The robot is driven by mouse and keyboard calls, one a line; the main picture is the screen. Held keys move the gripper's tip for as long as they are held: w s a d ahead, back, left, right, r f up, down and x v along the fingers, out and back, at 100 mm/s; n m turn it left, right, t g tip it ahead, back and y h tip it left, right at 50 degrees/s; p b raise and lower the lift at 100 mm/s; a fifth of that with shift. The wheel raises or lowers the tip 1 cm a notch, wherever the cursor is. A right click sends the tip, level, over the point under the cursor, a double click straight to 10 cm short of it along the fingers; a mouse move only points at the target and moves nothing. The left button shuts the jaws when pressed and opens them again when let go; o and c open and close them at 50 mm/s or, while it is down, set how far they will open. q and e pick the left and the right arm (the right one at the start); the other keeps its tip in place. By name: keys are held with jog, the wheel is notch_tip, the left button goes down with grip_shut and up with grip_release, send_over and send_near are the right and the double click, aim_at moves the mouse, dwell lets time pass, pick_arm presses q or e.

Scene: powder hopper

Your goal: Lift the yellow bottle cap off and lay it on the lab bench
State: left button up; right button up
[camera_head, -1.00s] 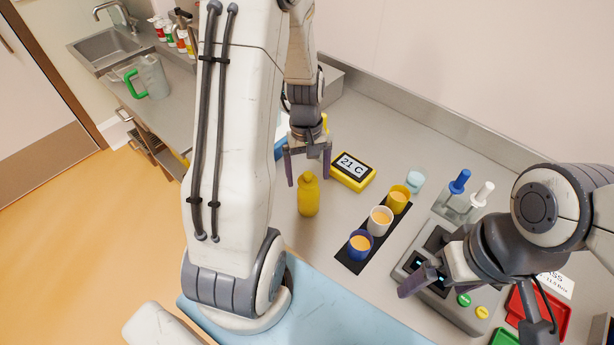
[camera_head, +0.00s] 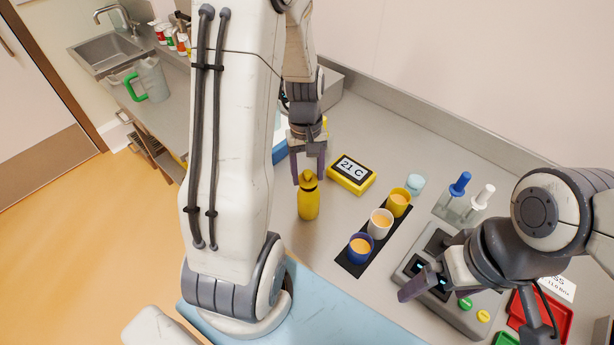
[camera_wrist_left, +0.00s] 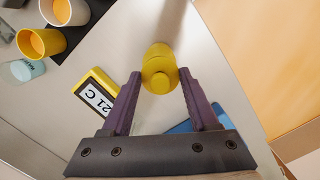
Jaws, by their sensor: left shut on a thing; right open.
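The yellow bottle (camera_head: 308,204) stands upright on the grey lab bench (camera_head: 300,243), with its yellow cap (camera_head: 307,175) on top. My left gripper (camera_head: 308,179) is above the bottle, its fingers shut on the cap from both sides. In the left wrist view the cap (camera_wrist_left: 160,83) shows between the fingertips of the left gripper (camera_wrist_left: 159,80), with the bottle (camera_wrist_left: 159,53) behind it. My right gripper (camera_head: 420,282) is open and empty at the right, over the grey device.
A yellow thermometer display (camera_head: 351,175) stands just right of the bottle. A black strip (camera_head: 350,266) holds blue, white and yellow cups. Bare bench lies between bottle and cups.

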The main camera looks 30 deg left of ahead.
pick_arm(q)
jog(key=r, duration=0.2)
jog(key=b, duration=0.1)
jog(key=shift+w+d+r, duration=0.2)
jog(key=shift+w+r, duration=0.05)
jog(key=shift+r, duration=0.15)
jog(key=w+d+r+p, duration=0.1)
jog(key=w+d+r, duration=0.4)
jog(key=d+r, duration=0.4)
jog(key=shift+w+d+r+p, duration=0.25)
jog(key=shift+d+r+p, duration=0.05)
jog(key=shift+r, duration=0.35)
jog(key=shift+f, duration=0.15)
